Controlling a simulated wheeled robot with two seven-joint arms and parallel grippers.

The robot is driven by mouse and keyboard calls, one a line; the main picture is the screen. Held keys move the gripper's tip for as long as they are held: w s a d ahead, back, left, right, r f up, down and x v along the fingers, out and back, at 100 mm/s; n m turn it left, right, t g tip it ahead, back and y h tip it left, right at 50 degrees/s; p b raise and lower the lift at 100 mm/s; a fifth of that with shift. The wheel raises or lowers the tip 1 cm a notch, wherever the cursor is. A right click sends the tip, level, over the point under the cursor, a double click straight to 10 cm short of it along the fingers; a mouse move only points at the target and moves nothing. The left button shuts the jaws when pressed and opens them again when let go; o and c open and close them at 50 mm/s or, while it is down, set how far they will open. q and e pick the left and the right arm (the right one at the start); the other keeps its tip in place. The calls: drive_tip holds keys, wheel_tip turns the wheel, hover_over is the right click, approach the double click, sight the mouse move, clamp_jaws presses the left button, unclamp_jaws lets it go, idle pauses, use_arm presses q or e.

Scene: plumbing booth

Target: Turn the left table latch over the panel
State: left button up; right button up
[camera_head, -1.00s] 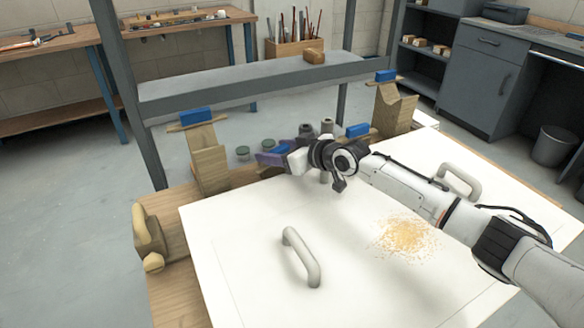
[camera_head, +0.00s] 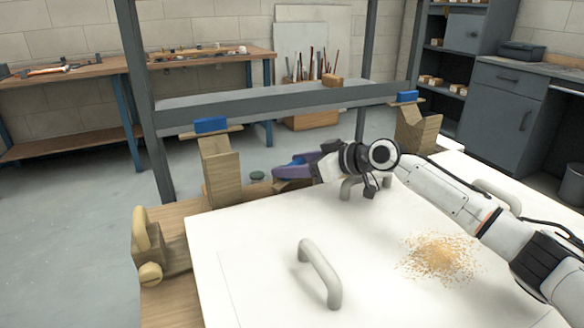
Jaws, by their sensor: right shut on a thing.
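The left table latch (camera_head: 142,229) is a tan curved handle on a wooden block, at the table's left edge. It stands upright beside the white panel (camera_head: 225,232), and I cannot see it lying over the panel. My right gripper (camera_head: 308,168) is above the panel's far edge, right of the latch and well apart from it. It appears shut on a purple thing (camera_head: 292,172); the wrist partly hides the grip. My left gripper is not in view.
The panel has several grey handles, one near the front (camera_head: 320,272). Orange crumbs (camera_head: 440,257) lie at its right. Wooden posts with blue blocks, left (camera_head: 217,175) and right (camera_head: 417,130), stand behind it. A grey frame bar (camera_head: 285,104) crosses further back.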

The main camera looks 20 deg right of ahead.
drive_tip(key=o, duration=1.5)
drive_tip(key=v, duration=1)
drive_tip(key=shift+s+d+r+p, duration=0.1)
drive_tip(key=shift+p, duration=0.25)
